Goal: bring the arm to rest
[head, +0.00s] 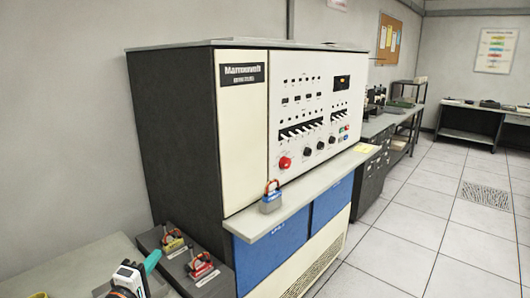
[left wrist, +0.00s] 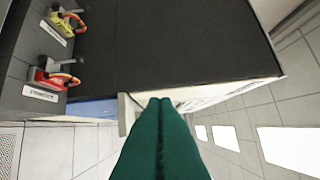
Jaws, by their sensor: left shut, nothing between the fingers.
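My left gripper (head: 154,257) is low at the left in the head view, beside the dark stand and the cabinet. Its teal fingers are closed together with nothing between them. They also fill the lower middle of the left wrist view (left wrist: 160,102), pointing toward the cabinet. In the head view I cannot tell whether the fingers touch anything. My right gripper is in neither view.
A tall machine cabinet (head: 173,130) with a switch panel stands ahead. Its ledge (head: 310,206) holds a blue padlock (head: 271,202). Yellow (head: 172,244) and red (head: 200,267) padlocks sit on a dark stand near my gripper. Tiled floor (head: 410,230) is open at right.

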